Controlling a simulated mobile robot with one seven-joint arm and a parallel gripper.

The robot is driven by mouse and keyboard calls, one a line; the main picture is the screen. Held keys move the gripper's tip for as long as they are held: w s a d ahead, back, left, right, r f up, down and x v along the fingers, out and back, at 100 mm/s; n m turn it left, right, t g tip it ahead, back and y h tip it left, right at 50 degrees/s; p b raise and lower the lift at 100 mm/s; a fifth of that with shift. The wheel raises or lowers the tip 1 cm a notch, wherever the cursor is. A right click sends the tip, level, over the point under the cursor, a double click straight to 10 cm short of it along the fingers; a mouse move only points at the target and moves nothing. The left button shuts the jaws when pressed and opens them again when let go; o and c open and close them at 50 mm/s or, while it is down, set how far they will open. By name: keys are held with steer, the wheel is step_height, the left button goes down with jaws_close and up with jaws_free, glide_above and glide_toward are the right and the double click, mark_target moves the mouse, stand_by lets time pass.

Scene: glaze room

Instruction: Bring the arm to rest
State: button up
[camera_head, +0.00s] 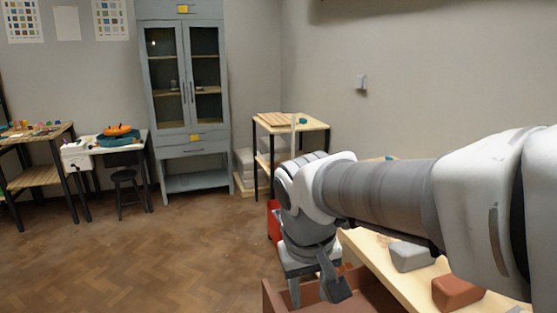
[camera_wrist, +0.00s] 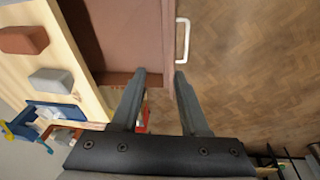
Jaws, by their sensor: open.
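My arm reaches across the right side of the head view and bends down at the wrist. My gripper (camera_head: 316,290) hangs at the front edge of a pale wooden table, by an open reddish-brown drawer (camera_head: 270,297). In the wrist view my gripper (camera_wrist: 160,74) has its two dark fingers spread apart with nothing held between them. The fingers lie close to the drawer front, which has a white handle (camera_wrist: 182,40) on its outer side. I cannot tell whether a finger touches the drawer.
A grey block (camera_head: 410,256) and a reddish-brown block (camera_head: 457,292) lie on the table (camera_head: 385,268) beneath my arm. A blue object (camera_wrist: 55,110) is beyond the blocks. A cabinet (camera_head: 186,95), stool (camera_head: 127,190) and side table (camera_head: 313,125) stand behind. The wooden floor (camera_head: 160,260) at left is clear.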

steer(key=s+d+r+m+t+y+p, duration=0.1)
steer(key=s+d+r+m+t+p, duration=0.1)
steer(key=s+d+r+p, duration=0.3)
steer(key=s+d+r+t, duration=0.1)
steer(key=s+d+r, duration=0.2)
steer(key=s+d, duration=0.1)
steer(key=shift+r, duration=0.2)
steer(key=shift+d, duration=0.1)
stand_by(0.8)
